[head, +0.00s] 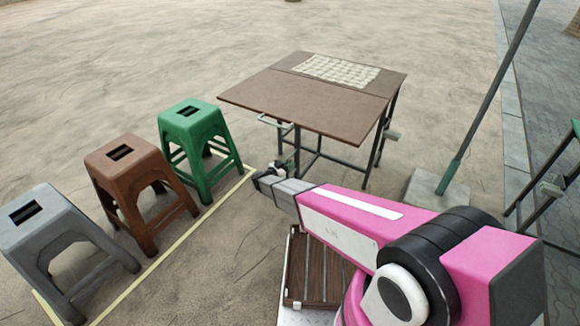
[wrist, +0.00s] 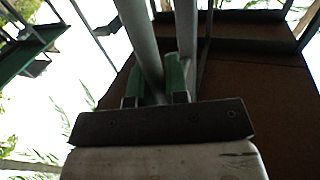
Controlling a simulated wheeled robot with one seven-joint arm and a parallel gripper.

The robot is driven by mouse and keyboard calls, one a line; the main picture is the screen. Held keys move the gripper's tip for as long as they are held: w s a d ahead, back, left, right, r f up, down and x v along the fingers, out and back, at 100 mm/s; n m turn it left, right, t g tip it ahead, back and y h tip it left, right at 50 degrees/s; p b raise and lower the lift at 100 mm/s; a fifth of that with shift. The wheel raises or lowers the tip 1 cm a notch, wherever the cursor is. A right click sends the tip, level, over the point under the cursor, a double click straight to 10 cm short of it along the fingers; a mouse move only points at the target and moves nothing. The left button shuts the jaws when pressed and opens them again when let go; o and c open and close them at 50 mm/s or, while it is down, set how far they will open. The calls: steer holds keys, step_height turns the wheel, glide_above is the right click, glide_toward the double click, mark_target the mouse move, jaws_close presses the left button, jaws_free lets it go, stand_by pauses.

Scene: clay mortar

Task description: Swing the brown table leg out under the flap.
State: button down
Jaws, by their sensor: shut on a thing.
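The brown table (head: 385,80) stands in the middle of the head view on thin dark metal legs. Its near flap (head: 300,108) looks level with the rest of the top, with a seam between them. My gripper (head: 284,168) is low under the flap's near left part, at a grey metal table leg (head: 297,146). In the wrist view my gripper (wrist: 158,85) has its green-tipped fingers shut on either side of the grey leg tube (wrist: 143,45). The brown underside (wrist: 245,75) fills the right of that view. The leg's lower end is hidden by the gripper.
Green (head: 193,125), brown (head: 128,160) and grey (head: 40,225) stools stand left, along a yellow line (head: 185,232). A slatted wooden thing (head: 318,272) lies below my arm.

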steer(key=c, duration=1.1)
jaws_free()
steer(key=v, duration=1.1)
steer(key=shift+r, duration=0.1)
